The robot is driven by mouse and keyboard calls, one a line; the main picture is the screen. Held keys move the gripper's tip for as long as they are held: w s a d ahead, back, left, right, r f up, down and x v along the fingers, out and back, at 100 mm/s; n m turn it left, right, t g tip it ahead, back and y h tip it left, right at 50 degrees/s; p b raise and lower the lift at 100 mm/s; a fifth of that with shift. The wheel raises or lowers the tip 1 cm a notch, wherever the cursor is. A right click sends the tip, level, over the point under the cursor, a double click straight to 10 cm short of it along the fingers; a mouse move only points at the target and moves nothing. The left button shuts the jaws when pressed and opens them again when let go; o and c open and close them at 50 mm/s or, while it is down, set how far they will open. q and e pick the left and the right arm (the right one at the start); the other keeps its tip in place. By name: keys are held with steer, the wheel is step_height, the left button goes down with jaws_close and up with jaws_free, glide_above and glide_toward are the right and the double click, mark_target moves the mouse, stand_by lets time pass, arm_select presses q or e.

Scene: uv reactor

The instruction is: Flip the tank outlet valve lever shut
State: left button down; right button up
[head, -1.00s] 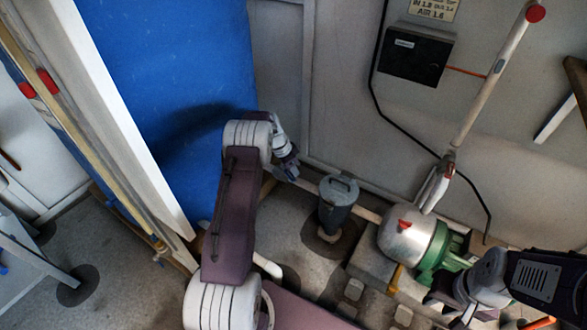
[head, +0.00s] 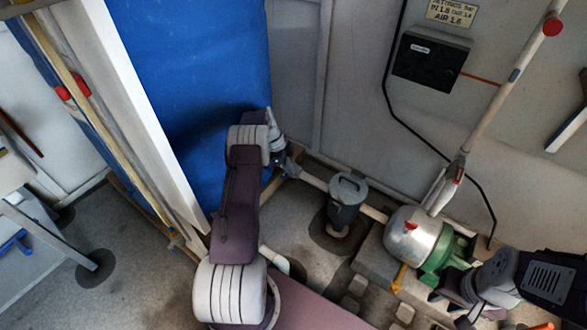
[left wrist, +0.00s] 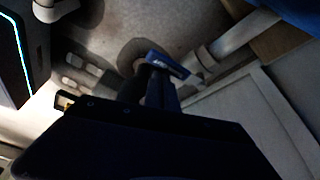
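The large blue tank (head: 200,70) stands at the left centre of the head view. My left gripper (head: 288,168) is low at the tank's right side, by the white pipe (head: 315,181). In the left wrist view a blue lever (left wrist: 168,66) with small lettering lies across the tips of my left gripper's dark fingers (left wrist: 150,88). The fingers look close together; whether they grip the lever or only touch it cannot be told. The lever is too small to make out in the head view. My right gripper (head: 450,301) is at the lower right, fingers apart, seemingly empty.
A grey lidded canister (head: 347,195) stands on the pipe line right of my left gripper. A steel and green pump (head: 413,236) sits near my right gripper. A white post (head: 150,130) borders the tank on the left. A black box (head: 430,60) hangs on the wall.

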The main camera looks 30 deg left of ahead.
arm_select(q)
steer(key=shift+s+a, duration=0.15)
steer(key=shift+a, duration=0.4)
arm_select(e)
steer(key=shift+a+r, duration=0.2)
steer(key=shift+r, duration=0.05)
arm_select(q)
steer(key=shift+a, duration=0.25)
steer(key=shift+d+p, duration=0.1)
steer(key=shift+p, duration=0.2)
arm_select(e)
steer(key=shift+r, duration=0.1)
